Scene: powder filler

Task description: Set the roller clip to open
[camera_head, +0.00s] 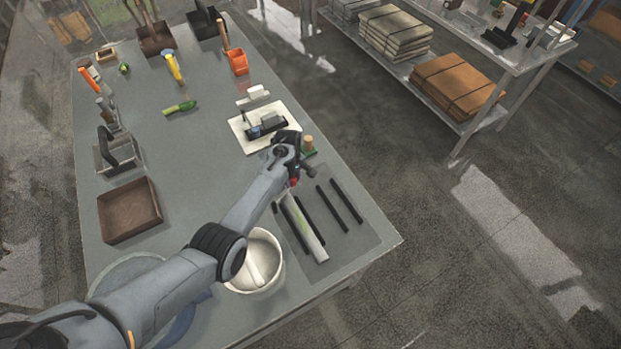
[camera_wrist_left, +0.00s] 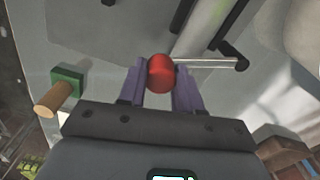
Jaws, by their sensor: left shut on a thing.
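My left gripper (camera_head: 293,178) reaches over the right part of the table. In the left wrist view its two purple fingers (camera_wrist_left: 160,82) are shut on a red ball knob (camera_wrist_left: 161,73). A thin silver rod (camera_wrist_left: 210,64) runs from the knob to a black bracket (camera_wrist_left: 243,62). The knob shows in the head view as a small red spot (camera_head: 293,183) under the gripper. Beside it a pale tube with a green strip (camera_head: 305,230) lies on a grey mat (camera_head: 350,205). I cannot tell which part is the roller clip. My right gripper is not in view.
A green block with a wooden peg (camera_wrist_left: 62,95) stands close to the gripper. A white plate with a black device (camera_head: 240,135) lies behind it. A white bucket (camera_head: 255,285) stands in front. Dark bars (camera_head: 340,203) lie on the mat. The table's middle is mostly clear.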

